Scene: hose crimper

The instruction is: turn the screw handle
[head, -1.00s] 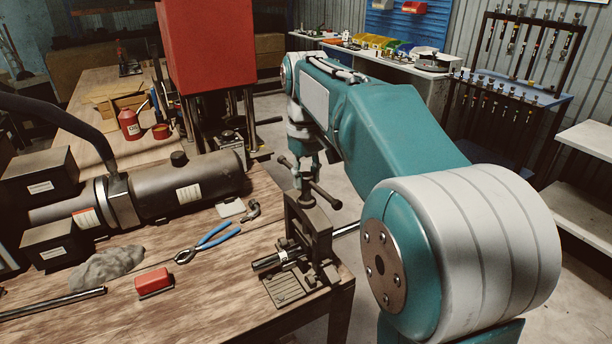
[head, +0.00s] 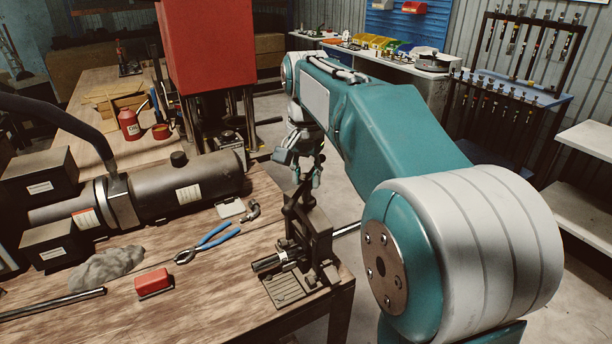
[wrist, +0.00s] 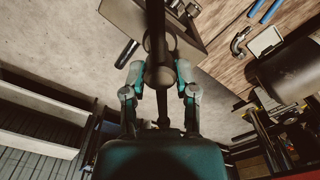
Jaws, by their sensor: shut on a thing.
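The screw handle (head: 298,194) is a dark cross bar on top of the black clamp (head: 320,238), which stands at the table's near right corner. In the wrist view the bar (wrist: 156,28) runs up and down the picture through a round hub (wrist: 160,77). My gripper (head: 307,180) is over the clamp and shut on the handle. In the wrist view its two fingers (wrist: 160,82) are on either side of the hub. My fingers partly hide the handle in the head view. A metal hose end (head: 268,262) lies in the clamp.
The wooden table (head: 215,285) holds blue-handled pliers (head: 214,237), a red block (head: 153,283), a grey rag (head: 105,265) and a dark cylinder (head: 190,190). A red press (head: 207,45) stands behind. Open floor lies right of the clamp.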

